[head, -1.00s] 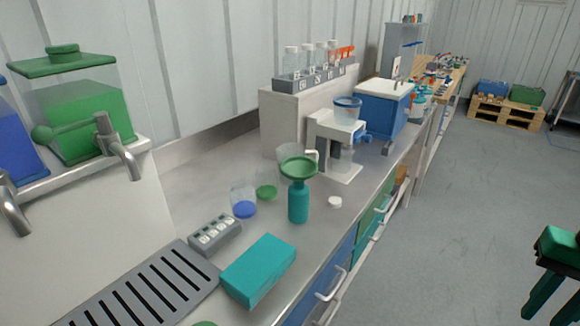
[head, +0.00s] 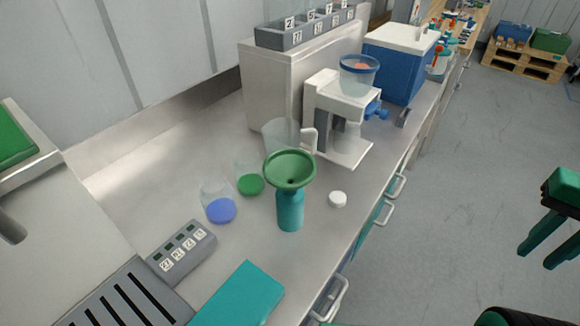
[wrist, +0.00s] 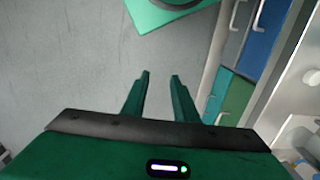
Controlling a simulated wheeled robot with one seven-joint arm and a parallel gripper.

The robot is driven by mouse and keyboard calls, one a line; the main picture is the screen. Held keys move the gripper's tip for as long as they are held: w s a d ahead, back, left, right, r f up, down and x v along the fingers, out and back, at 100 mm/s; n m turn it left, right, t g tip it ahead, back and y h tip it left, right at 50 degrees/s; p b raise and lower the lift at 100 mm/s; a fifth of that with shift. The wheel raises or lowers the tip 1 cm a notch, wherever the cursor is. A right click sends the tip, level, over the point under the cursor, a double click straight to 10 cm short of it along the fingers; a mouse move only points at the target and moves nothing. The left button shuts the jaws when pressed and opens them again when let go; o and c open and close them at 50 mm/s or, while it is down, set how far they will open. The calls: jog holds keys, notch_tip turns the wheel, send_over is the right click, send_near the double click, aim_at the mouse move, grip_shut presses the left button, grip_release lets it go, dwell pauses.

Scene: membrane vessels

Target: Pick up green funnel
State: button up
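The green funnel (head: 290,168) sits upright in the mouth of a teal bottle (head: 290,210) on the steel bench in the head view. My gripper (head: 546,248) is at the right of the head view, over the grey floor and well apart from the funnel. In the wrist view its two green fingers (wrist: 160,76) are spread with nothing between them. The funnel cannot be made out in the wrist view.
Beside the bottle stand a beaker with green liquid (head: 250,184), one with blue liquid (head: 221,210) and a white cap (head: 338,199). A white filter stand (head: 340,110) is behind. A teal box (head: 240,298) lies in front. Drawer handles (head: 330,300) jut from the bench front.

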jog(key=w+a+r+n+y, duration=0.1)
jog(key=w+a+r, duration=0.1)
jog(key=w+a, duration=0.15)
jog(key=w+a+r+n, duration=0.1)
jog(key=w+a+r, duration=0.1)
jog(key=w, duration=0.3)
jog(key=n+g+y, duration=0.4)
jog(key=n+y, duration=0.1)
jog(key=n, duration=0.6)
send_near(308, 156)
jog(key=shift+x, duration=5.2)
jog(key=shift+d+f, duration=0.1)
